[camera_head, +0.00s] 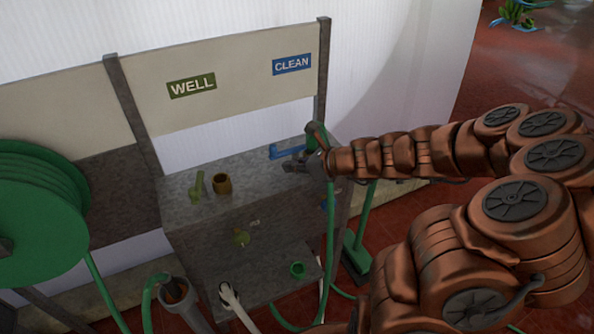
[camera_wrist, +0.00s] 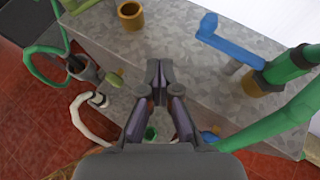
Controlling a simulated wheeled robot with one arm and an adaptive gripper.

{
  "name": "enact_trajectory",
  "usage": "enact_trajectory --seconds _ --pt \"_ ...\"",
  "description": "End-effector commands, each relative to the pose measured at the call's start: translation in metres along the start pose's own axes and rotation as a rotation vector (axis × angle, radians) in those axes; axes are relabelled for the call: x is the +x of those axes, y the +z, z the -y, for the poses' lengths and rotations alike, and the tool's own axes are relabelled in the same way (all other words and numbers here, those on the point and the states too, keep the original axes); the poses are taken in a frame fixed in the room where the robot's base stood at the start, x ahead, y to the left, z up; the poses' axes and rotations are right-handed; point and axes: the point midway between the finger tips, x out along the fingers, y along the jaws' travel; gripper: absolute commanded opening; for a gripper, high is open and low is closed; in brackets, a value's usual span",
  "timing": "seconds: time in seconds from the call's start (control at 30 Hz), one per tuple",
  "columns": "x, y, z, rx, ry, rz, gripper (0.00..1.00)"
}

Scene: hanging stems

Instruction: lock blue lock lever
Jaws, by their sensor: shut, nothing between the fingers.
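The blue lock lever (camera_head: 284,151) sits on top of the grey metal bench at its right part, below the CLEAN sign. In the wrist view the lever (camera_wrist: 228,45) shows as a bent blue bar at upper right, beside a green hose with a brass fitting. Nothing shows between the fingers.
A brass ring (camera_head: 222,184) and a green lever (camera_head: 197,187) stand on the left of the bench (camera_head: 243,178). Green hose (camera_wrist: 290,68) rises close to the lever's right. A green hose reel (camera_head: 40,205) stands at left. The middle bench top is clear.

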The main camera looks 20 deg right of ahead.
Motion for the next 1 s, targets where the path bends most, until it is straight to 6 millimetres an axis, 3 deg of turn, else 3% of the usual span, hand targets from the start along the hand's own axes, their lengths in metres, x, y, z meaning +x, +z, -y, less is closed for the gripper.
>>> enact_trajectory --seconds 0.4,1.0 --pt "-0.027 0.002 -0.016 -0.001 0.0 -0.003 0.0" --pt "-0.028 0.003 -0.018 -0.005 0.003 -0.003 0.0"
